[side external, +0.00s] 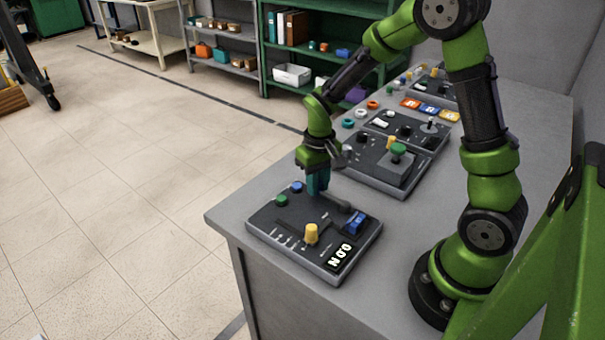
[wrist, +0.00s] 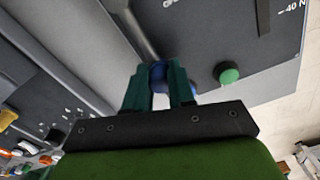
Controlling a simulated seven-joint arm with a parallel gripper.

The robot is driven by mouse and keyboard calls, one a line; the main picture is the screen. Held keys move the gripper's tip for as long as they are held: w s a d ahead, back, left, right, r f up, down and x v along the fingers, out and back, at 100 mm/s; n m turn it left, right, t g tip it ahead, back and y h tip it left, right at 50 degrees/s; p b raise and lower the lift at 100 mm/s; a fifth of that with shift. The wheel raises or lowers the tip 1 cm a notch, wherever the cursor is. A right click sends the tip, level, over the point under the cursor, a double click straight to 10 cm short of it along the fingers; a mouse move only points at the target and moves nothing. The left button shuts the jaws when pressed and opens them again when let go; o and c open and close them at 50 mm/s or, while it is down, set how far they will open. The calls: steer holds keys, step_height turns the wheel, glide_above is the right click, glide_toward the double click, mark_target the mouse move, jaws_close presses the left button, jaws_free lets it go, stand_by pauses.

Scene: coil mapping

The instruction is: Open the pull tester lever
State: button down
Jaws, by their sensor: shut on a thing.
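The pull tester is a dark grey panel (side external: 262,222) at the near end of the bench, with a display (side external: 341,256) that seems to read 0.0 N. Its lever is a grey rod (side external: 338,204) that runs from a pivot near a blue block (side external: 355,222) towards my fingers. My gripper (side external: 318,188) points down over the panel's far edge, shut on the lever's end. In the wrist view the lever rod (wrist: 143,38) runs to a blue rounded part (wrist: 159,74) between my teal fingers (wrist: 159,92). The fingers hide part of the grip.
A green button (side external: 282,200) and a blue button (side external: 296,187) are close beside my fingers. A yellow knob (side external: 311,234) stands on the panel's near half. Another device with a green knob (side external: 398,150) stands behind. The bench's left edge is close.

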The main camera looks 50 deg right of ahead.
steer(key=a+n, duration=0.1)
steer(key=n, duration=0.1)
steer(key=a+n, duration=0.1)
steer(key=shift+s+a+n, duration=0.15)
steer(key=shift+a+n, duration=0.2)
steer(key=shift+n, duration=0.05)
steer(key=shift+s+a+n, duration=0.4)
steer(key=shift+a+n, duration=0.3)
steer(key=shift+n, duration=0.45)
steer(key=shift+s+a+n, duration=0.4)
steer(key=shift+a+n, duration=0.3)
steer(key=shift+n, duration=0.45)
steer(key=c, duration=1)
jaws_free()
steer(key=shift+o, duration=0.2)
step_height(320, 180, up, 17)
